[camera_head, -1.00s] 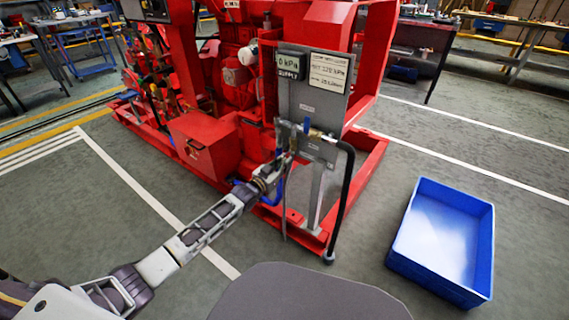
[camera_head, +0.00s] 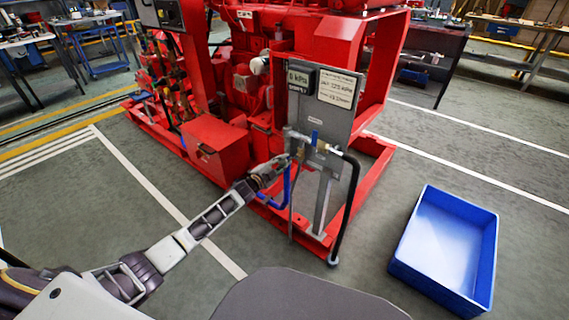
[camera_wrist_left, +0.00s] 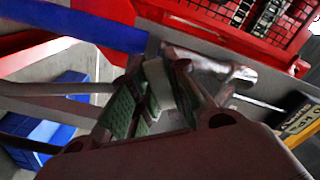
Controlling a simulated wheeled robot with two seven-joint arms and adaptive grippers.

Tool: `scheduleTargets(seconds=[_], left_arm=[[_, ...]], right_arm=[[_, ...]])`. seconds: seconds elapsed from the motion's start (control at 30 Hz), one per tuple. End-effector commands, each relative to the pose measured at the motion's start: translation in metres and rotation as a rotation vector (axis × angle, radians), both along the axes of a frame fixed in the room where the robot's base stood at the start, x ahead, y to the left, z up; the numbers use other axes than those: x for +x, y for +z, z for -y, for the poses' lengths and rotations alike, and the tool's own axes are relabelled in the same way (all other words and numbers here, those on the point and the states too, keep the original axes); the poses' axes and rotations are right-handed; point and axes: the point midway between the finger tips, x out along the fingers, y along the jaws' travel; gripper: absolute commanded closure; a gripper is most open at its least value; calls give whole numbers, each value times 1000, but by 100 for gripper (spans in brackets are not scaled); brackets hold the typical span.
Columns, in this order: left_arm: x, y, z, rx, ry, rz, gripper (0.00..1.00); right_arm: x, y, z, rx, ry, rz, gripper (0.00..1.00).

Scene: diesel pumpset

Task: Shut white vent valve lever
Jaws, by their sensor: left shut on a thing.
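The white vent valve lever (camera_wrist_left: 158,88) shows in the left wrist view as a short white piece between two green-padded fingers. My left gripper (camera_wrist_left: 152,100) is shut on it. In the head view my left gripper (camera_head: 287,159) is at the left edge of the grey panel (camera_head: 321,118), beside the pipe fittings. The lever is too small and covered there to make out its angle. A separate blue lever (camera_head: 315,138) stands upright on the fitting to the right. The panel display (camera_head: 299,79) reads 0 kPa. My right gripper is not in view.
The red pumpset frame (camera_head: 375,150) stands around and behind the panel. A blue hose (camera_head: 287,183) hangs just below my left gripper, and a black hose (camera_head: 350,205) drops at the right. An empty blue crate (camera_head: 447,245) sits on the floor at right. The foreground floor is open.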

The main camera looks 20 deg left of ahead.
Motion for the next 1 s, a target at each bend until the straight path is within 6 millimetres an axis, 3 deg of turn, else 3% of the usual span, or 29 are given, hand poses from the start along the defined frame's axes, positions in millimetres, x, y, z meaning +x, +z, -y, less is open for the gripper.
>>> scheduleTargets(seconds=[0.5, 1.0], left_arm=[[3, 25, -10, 416, 0, 149, 100], [3, 32, -10, 537, -2, 192, 100]], right_arm=[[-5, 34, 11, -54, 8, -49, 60], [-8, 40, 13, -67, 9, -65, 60]])
